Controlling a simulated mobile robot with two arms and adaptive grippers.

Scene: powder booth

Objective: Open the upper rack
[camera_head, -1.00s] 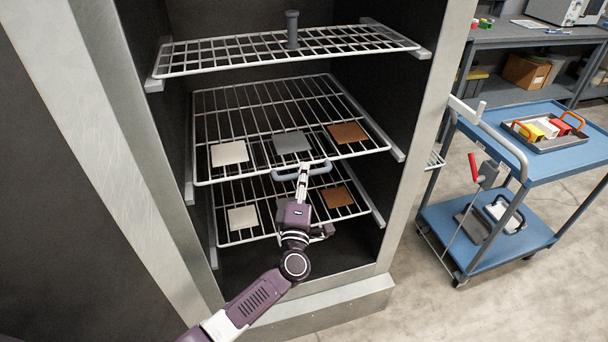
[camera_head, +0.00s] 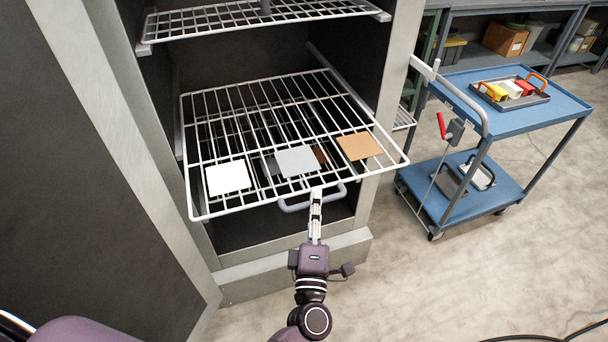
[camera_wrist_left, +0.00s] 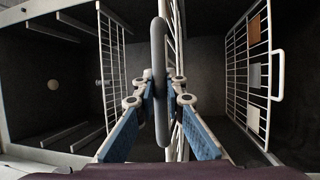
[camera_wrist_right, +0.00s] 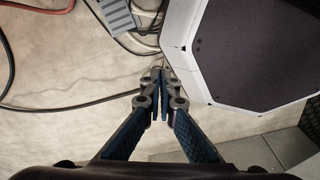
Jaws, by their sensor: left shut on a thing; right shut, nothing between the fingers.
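The wire rack with a grey handle (camera_head: 290,204) is slid partway out of the booth in the head view. Three flat panels lie on it: a white one (camera_head: 228,178), a grey one (camera_head: 297,161) and a brown one (camera_head: 359,146). My left gripper (camera_head: 316,196) is shut on the rack handle at the rack's front edge. In the left wrist view the handle (camera_wrist_left: 160,60) passes between the fingers. A lower rack (camera_wrist_left: 240,85) with its own handle also shows there. My right gripper (camera_wrist_right: 160,92) is shut and empty over the floor, in the right wrist view only.
A higher wire shelf (camera_head: 215,18) sits above the rack. The booth's metal frame (camera_head: 385,130) stands right beside it. A blue cart (camera_head: 550,115) with a tray (camera_head: 520,100) of coloured items stands to the right.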

